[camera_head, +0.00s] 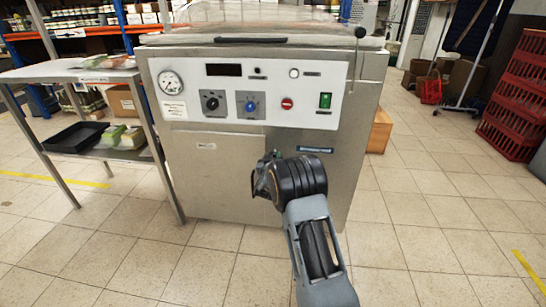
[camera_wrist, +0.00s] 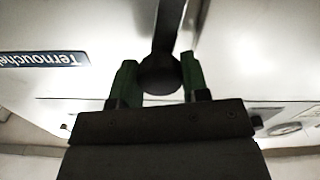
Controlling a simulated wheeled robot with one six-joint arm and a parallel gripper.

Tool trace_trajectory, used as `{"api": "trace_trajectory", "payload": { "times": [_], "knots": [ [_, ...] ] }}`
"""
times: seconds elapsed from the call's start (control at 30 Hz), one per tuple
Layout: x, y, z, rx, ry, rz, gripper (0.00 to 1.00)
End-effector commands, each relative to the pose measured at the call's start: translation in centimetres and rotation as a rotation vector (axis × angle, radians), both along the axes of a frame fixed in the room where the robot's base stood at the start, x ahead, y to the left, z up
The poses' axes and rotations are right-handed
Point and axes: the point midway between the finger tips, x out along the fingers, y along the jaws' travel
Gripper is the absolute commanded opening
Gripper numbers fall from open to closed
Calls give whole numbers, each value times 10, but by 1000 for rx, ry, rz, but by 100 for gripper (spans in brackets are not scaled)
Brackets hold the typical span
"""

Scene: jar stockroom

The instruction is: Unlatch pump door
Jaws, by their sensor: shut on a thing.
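The pump door is the lower steel front panel (camera_head: 215,170) of the vacuum machine, below the white control panel, and looks closed. My gripper (camera_head: 268,168) is in front of this panel, just right of its middle. In the wrist view, its green-lined fingers stand on either side of a black round knob (camera_wrist: 159,76) and are shut on it. The knob is at the end of a dark bar (camera_wrist: 168,25). In the head view, my gripper and wrist hide the knob.
Above are the control panel (camera_head: 250,92) and a lid lever with a black ball (camera_head: 360,32). A steel side table (camera_head: 60,72) stands at the left. Red crates (camera_head: 520,90) are stacked at the far right. The tiled floor (camera_head: 430,220) to the right is clear.

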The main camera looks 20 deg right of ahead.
Motion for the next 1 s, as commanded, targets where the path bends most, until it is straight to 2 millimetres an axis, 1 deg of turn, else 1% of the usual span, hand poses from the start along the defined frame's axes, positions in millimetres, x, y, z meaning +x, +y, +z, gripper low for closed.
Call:
{"api": "trace_trajectory", "payload": {
  "times": [0.2,0.4,0.9,0.93,1.0],
  "knots": [
    [-1,-1,-1,-82,51,-1,18],
    [-1,-1,-2,-121,73,-1,18],
    [-1,-1,-2,-132,80,-1,18],
    [-1,-1,-2,-132,80,-1,45],
    [-1,-1,-2,-132,80,-1,52]
  ]
}}
